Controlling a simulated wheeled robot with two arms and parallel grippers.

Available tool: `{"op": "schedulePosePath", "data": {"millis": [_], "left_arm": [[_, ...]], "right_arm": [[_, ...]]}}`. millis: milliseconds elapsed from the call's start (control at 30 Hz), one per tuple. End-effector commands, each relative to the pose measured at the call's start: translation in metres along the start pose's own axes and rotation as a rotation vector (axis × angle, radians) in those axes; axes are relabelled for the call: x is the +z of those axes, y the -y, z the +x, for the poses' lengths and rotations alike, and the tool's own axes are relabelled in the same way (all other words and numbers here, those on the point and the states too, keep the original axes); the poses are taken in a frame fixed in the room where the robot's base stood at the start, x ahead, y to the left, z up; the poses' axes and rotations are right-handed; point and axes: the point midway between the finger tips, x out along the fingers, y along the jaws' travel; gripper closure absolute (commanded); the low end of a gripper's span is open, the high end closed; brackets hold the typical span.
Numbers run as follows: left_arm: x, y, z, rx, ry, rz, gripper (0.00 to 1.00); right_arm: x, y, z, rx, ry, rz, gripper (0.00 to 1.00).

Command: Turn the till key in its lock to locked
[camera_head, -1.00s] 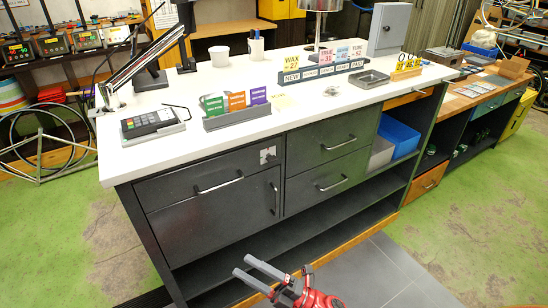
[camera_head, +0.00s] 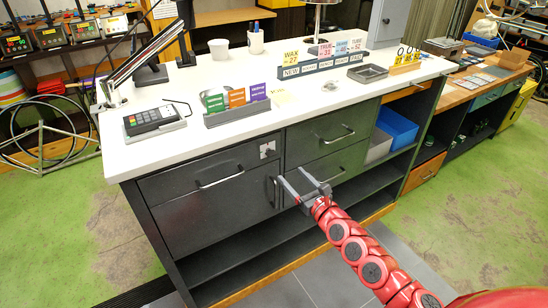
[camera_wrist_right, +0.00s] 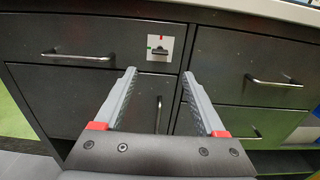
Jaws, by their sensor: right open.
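The till lock is a small pale square plate (camera_head: 267,150) at the upper right of the left top drawer front. In the right wrist view the lock plate (camera_wrist_right: 165,40) has a red mark at its top and a green mark at its left. The dark key (camera_wrist_right: 160,51) sits in it, with its bar looking roughly level. My right gripper (camera_head: 291,174) is open and empty, in front of the cabinet, below and right of the lock in the head view. In the wrist view its fingers (camera_wrist_right: 158,73) point toward the lock, apart from the key. My left gripper is out of view.
The drawer has a bar handle (camera_head: 219,180) left of the lock. Another handle (camera_head: 338,136) is on the right drawer. The white counter top (camera_head: 180,85) overhangs above, with a card terminal (camera_head: 154,119) and a card holder (camera_head: 242,115).

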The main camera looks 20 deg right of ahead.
Motion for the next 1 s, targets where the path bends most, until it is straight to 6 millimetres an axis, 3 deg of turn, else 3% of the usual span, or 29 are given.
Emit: {"op": "schedulePosePath", "data": {"millis": [267, 500, 700, 1000], "left_arm": [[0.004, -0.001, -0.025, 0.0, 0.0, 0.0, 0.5], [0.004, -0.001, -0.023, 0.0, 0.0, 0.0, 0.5], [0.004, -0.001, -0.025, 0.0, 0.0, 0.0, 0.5], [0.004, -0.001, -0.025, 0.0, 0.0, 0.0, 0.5]], "right_arm": [[-0.004, -0.001, 0.062, -0.001, 0.002, 0.004, 0.28], [0.0, 0.001, 0.095, -0.004, 0.002, 0.009, 0.28], [0.0, 0.002, 0.111, -0.004, 0.002, 0.005, 0.28], [-0.002, 0.0, 0.117, 0.0, -0.004, 0.003, 0.28]]}}
